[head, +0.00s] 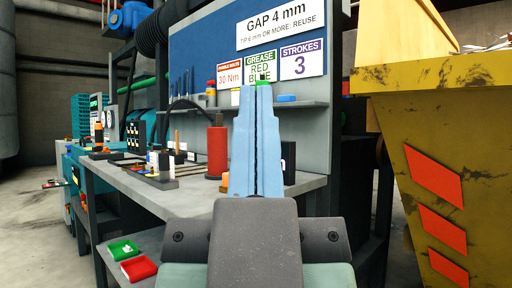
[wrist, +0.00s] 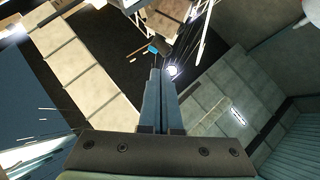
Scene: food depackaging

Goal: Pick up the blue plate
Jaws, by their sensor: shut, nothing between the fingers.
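My gripper (head: 256,90) points up in front of the workbench, its two long blue-grey fingers together with nothing between them. The fingers also stand together in the wrist view (wrist: 160,75). I cannot make out a thing that is clearly a blue plate. A small flat blue object (head: 286,98) lies on the shelf of the blue backboard, just right of the fingertips in the picture; I cannot tell what it is. My fingers hide part of the shelf and bench behind them.
The grey workbench (head: 135,178) carries a red cylinder (head: 217,150) and several tools. A green box (head: 123,250) and a red box (head: 138,268) lie on a lower shelf. A yellow skip (head: 450,110) stands at right. The wrist view faces ceiling structure (wrist: 80,65).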

